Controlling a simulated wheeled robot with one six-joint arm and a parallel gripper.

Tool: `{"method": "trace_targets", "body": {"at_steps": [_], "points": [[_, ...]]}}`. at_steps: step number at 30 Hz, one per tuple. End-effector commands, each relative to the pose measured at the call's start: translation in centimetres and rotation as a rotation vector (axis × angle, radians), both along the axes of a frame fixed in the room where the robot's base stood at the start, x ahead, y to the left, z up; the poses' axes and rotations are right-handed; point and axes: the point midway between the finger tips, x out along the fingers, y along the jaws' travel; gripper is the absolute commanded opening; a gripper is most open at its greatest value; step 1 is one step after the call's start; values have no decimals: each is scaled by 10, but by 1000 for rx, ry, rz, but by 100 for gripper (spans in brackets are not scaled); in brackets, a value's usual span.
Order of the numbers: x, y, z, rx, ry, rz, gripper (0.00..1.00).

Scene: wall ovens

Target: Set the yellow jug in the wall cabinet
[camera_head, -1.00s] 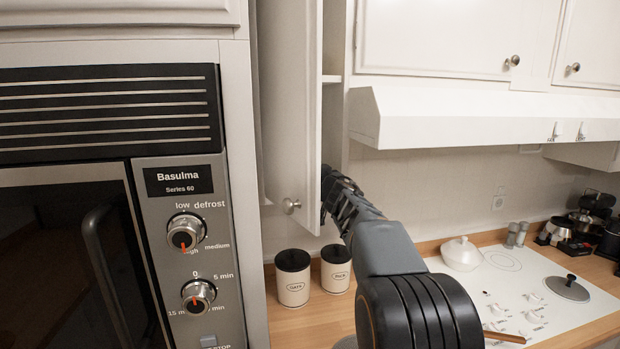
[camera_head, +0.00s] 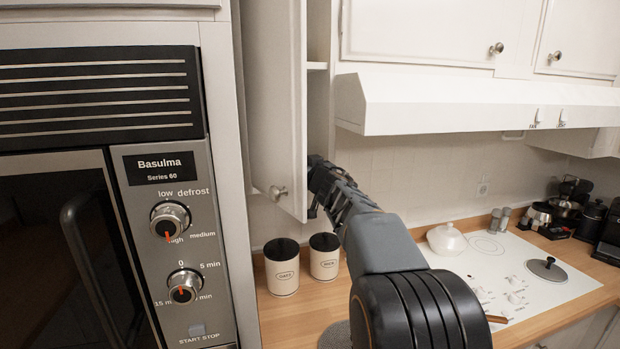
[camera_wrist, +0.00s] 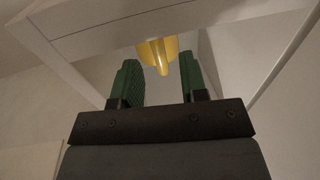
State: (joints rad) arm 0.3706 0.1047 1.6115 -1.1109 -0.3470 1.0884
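The wall cabinet (camera_head: 318,105) has its white door (camera_head: 277,90) standing open beside the tall oven housing, with a shelf edge showing inside. My gripper end is hidden in the head view behind the door's edge, at the cabinet's lower part. In the wrist view my gripper (camera_wrist: 160,80) has its two green fingers apart. Part of the yellow jug (camera_wrist: 158,52) shows between and beyond the fingertips, with gaps beside its narrow lower part. White cabinet panels surround it. The rest of the jug is out of sight, and its footing cannot be told. The head view does not show the jug.
Two lidded canisters (camera_head: 282,268) (camera_head: 324,257) stand on the wooden counter below the cabinet. A range hood (camera_head: 450,105) juts out at right, above a white cooktop (camera_head: 500,275) with a white pot (camera_head: 446,238). An oven (camera_head: 100,200) fills the left.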

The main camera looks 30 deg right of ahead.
Motion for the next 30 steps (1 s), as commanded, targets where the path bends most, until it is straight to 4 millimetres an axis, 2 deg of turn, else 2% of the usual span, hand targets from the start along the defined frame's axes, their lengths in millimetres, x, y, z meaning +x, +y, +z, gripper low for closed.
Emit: {"method": "trace_targets", "body": {"at_steps": [1, 6, 13, 19, 30], "points": [[-12, 0, 0, -1, -3, -2, 40], [-45, 2, 0, -1, -2, -1, 40], [-77, 4, 0, 0, -1, 0, 40], [-90, 5, -1, 0, 0, 0, 40], [-91, 5, -2, 0, 1, 0, 40]]}}
